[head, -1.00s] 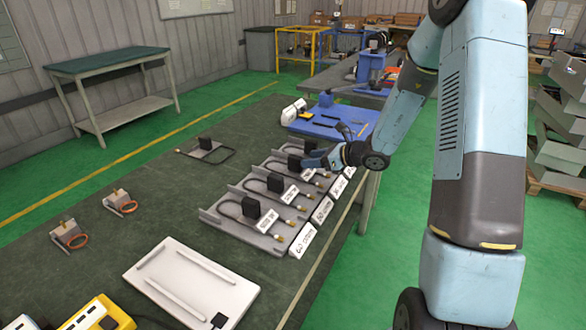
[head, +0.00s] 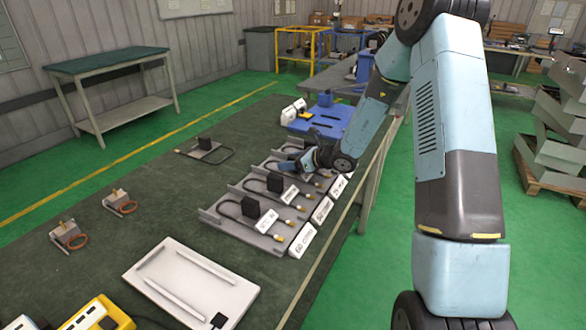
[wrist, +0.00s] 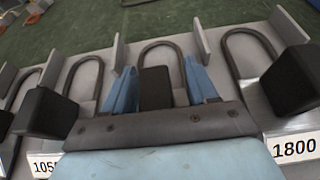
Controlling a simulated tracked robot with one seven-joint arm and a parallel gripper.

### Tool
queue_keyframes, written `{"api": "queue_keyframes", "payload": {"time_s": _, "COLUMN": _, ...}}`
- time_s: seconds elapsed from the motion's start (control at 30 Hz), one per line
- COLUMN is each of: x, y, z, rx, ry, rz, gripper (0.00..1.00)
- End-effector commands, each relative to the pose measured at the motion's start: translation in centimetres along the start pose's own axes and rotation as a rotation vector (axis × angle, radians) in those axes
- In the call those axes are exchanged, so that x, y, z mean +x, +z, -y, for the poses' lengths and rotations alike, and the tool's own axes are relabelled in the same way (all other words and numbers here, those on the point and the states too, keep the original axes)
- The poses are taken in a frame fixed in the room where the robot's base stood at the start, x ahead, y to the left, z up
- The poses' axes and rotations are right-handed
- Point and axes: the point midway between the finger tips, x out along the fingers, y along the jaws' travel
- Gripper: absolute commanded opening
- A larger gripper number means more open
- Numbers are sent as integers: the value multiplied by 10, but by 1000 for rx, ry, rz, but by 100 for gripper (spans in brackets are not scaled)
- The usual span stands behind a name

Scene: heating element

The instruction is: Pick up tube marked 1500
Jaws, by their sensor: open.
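In the wrist view, my gripper (wrist: 160,72) is open, with one blue finger on each side of a black block (wrist: 155,88) on a tube bent into a loop. I cannot tell whether the fingers touch it. Its label is hidden behind my gripper. The holder to the right has a label reading 1800 (wrist: 295,148); the label at the left (wrist: 42,165) starts with 105. No label reading 1500 is visible there. In the head view, my gripper (head: 288,166) is low over the row of grey holders (head: 225,215), whose labels are too small to read surely.
Neighbouring black blocks stand close on both sides, at left (wrist: 45,112) and right (wrist: 292,80) in the wrist view. A loose tube with a block (head: 205,147) lies left of the row. A white tray (head: 160,262) lies in front, and a blue tray (head: 335,122) behind.

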Motion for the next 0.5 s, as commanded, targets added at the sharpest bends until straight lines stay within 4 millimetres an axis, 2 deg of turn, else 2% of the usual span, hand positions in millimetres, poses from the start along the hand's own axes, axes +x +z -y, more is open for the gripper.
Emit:
{"api": "queue_keyframes", "payload": {"time_s": 0.13, "x": 0, "y": 0, "z": 0, "rx": 0, "ry": 0, "rz": 0, "gripper": 56}}
{"api": "queue_keyframes", "payload": {"time_s": 0.5, "x": 0, "y": 0, "z": 0, "rx": -1, "ry": 0, "rz": 0, "gripper": 21}}
